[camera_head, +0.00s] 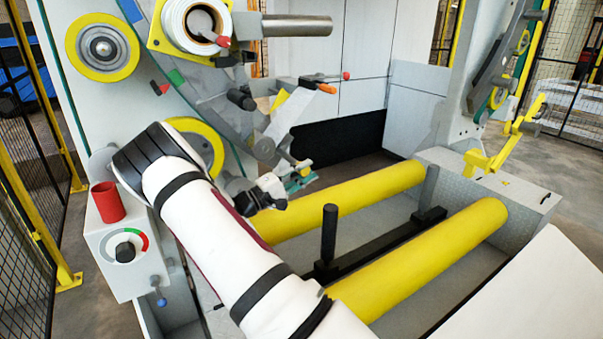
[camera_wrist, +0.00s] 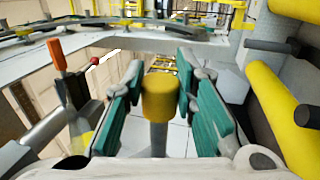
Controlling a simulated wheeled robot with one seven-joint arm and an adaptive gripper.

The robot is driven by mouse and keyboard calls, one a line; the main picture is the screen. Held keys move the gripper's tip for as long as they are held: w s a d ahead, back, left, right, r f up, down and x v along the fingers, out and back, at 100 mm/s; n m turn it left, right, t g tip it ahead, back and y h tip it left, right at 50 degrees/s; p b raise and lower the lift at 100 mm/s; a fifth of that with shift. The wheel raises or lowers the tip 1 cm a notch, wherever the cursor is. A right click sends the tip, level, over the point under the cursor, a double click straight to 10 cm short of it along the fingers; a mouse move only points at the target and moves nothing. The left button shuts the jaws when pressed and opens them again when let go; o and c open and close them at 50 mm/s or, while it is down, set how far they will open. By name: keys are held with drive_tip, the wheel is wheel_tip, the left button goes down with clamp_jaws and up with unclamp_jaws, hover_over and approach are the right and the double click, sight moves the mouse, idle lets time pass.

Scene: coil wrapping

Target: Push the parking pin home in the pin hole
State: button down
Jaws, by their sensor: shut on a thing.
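In the wrist view a pin with a yellow cylindrical head (camera_wrist: 160,97) and a grey shaft (camera_wrist: 159,138) stands between the teal finger pads of my gripper (camera_wrist: 160,100). I take it to be the parking pin. My gripper is shut on it, with one pad on each side. In the head view my gripper (camera_head: 298,178) is beside the grey machine, below the swing arm, and the pin is too small there to make out. I cannot pick out the pin hole in either view, so I cannot tell how deep the pin sits.
An orange handle (camera_head: 327,88) and a red knob (camera_head: 346,76) stick out above my gripper. Two yellow rollers (camera_head: 345,200) (camera_head: 425,255) lie to the right, with a black upright post (camera_head: 329,232) between them. A control box (camera_head: 125,245) with a red cup-like part stands left.

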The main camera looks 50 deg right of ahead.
sight(278, 153)
drive_tip(key=shift+w+d+b, duration=0.6)
drive_tip(key=shift+w+b, duration=1.65)
drive_tip(key=shift+w, duration=0.05)
drive_tip(key=shift+w+d+b, duration=0.6)
drive_tip(key=shift+w+b, duration=1.65)
drive_tip(key=shift+w, duration=0.1)
drive_tip(key=shift+w+d+b, duration=0.6)
drive_tip(key=shift+w+b, duration=1.65)
drive_tip(key=shift+w, duration=0.05)
drive_tip(key=shift+w+r, duration=0.15)
drive_tip(key=shift+d+r+b, duration=0.1)
drive_tip(key=shift+d+b, duration=0.05)
drive_tip(key=shift+b, duration=0.2)
